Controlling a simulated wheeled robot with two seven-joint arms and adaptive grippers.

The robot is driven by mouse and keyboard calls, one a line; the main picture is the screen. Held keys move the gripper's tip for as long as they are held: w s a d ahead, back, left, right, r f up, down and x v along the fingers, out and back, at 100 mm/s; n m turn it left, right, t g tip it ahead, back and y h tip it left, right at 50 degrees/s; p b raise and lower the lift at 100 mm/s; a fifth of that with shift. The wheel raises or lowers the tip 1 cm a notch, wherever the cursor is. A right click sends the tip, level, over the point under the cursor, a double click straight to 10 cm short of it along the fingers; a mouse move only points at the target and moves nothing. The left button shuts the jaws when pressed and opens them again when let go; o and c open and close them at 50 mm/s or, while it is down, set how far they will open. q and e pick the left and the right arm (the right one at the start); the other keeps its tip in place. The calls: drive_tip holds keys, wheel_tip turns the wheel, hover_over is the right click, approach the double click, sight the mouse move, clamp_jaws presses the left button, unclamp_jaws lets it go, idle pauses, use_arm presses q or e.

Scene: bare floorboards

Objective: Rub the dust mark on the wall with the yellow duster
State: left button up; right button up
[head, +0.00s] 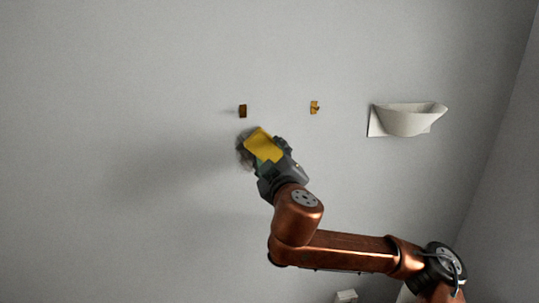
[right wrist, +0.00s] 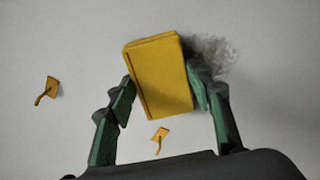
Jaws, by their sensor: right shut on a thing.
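The yellow duster (head: 263,145) is a flat block held in my right gripper (head: 268,153) against or close to the grey wall. In the right wrist view the duster (right wrist: 161,76) sits between the two green fingers of the right gripper (right wrist: 163,92), slightly tilted. The dust mark (head: 243,152) is a dark grey smudge on the wall, partly hidden behind the duster and gripper. It also shows in the right wrist view (right wrist: 217,55), at the duster's right side. I cannot tell whether the duster touches the wall. My left gripper is not in view.
Two small brass hooks, a left one (head: 242,111) and a right one (head: 314,107), are on the wall above the duster. A white wall bowl (head: 411,120) is fixed farther right, near the room corner. A small white object (head: 346,296) shows at the bottom edge. The wall at left is bare.

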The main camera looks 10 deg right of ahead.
sight(253, 153)
drive_tip(key=shift+a, duration=0.15)
drive_tip(key=shift+s+a, duration=0.1)
drive_tip(key=shift+a, duration=1.75)
drive_tip(key=shift+a+b, duration=0.4)
drive_tip(key=shift+a, duration=1.45)
drive_tip(key=shift+f+b, duration=0.95)
drive_tip(key=shift+f, duration=0.15)
drive_tip(key=shift+d+b, duration=0.75)
drive_tip(key=shift+d, duration=3.15)
drive_tip(key=shift+a+f+b, duration=0.15)
drive_tip(key=shift+a+f, duration=0.15)
drive_tip(key=shift+a, duration=1)
drive_tip(key=shift+a+f+b, duration=0.2)
drive_tip(key=shift+a+f, duration=0.1)
drive_tip(key=shift+a, duration=1)
drive_tip(key=shift+a+f+b, duration=0.15)
drive_tip(key=shift+a+f, duration=0.15)
drive_tip(key=shift+a, duration=1)
